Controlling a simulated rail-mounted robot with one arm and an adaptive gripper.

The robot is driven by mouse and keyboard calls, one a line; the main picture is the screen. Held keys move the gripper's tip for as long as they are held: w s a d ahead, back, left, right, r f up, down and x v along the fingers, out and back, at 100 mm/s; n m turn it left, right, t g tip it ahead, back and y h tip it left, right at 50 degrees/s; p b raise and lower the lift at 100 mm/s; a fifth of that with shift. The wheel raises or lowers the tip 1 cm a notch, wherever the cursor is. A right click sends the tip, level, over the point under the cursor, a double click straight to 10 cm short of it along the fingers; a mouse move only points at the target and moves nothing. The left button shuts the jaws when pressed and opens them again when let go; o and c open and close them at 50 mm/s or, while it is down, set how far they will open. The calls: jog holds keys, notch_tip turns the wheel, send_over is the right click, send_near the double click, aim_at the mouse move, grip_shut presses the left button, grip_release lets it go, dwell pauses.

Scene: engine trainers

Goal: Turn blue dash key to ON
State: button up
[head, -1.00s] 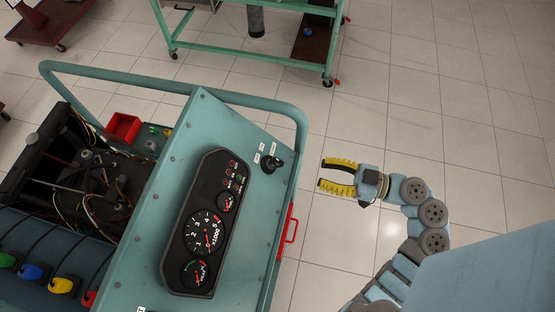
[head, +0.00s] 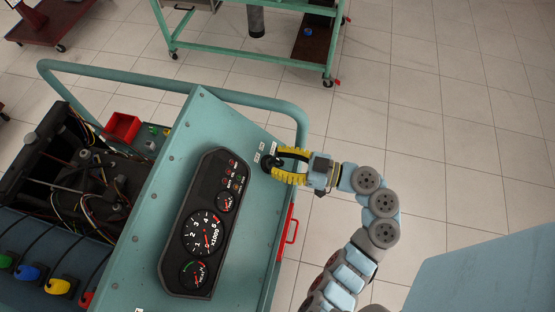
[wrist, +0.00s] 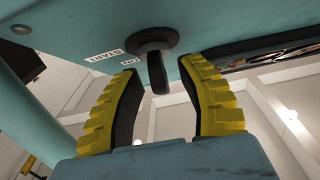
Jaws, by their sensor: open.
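The dash key switch (head: 266,161) is on the upper right of the sloped teal panel, and it looks black rather than blue. In the wrist view the key (wrist: 156,72) hangs from a round black collar, beside white labels reading START and ON. My gripper (head: 276,163) has yellow ribbed fingers with dark inner pads. It is open at the panel, with its fingertips on either side of the key. In the wrist view the key is between the fingers (wrist: 160,70), with visible gaps on both sides. In the head view the fingers partly hide the switch.
A black gauge cluster (head: 206,222) is left of the key. A teal tube rail (head: 190,80) curves round the trainer's back and right side. A red handle (head: 290,225) is on the panel's right side. Open floor lies to the right.

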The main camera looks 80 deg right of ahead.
jog(key=shift+w, duration=0.2)
grip_shut()
jog(key=shift+s, duration=0.1)
jog(key=shift+a+m+h, duration=0.1)
jog(key=shift+m+h, duration=0.2)
jog(key=shift+m, duration=0.1)
jog(key=m+h+p, duration=0.1)
jog(key=m+h, duration=0.1)
jog(key=m, duration=0.1)
jog(key=m+g+h+p, duration=0.1)
jog(key=m+h, duration=0.2)
jog(key=shift+r+m+g, duration=0.1)
jog(key=shift+m+g, duration=0.2)
jog(key=shift+m, duration=0.1)
jog(key=m+g+h+p, duration=0.1)
jog(key=m+h, duration=0.1)
jog(key=shift+m, duration=0.3)
jog(key=shift+m+g+h+p, duration=0.45)
jog(key=shift+m+g, duration=0.25)
jog(key=shift+m, duration=0.2)
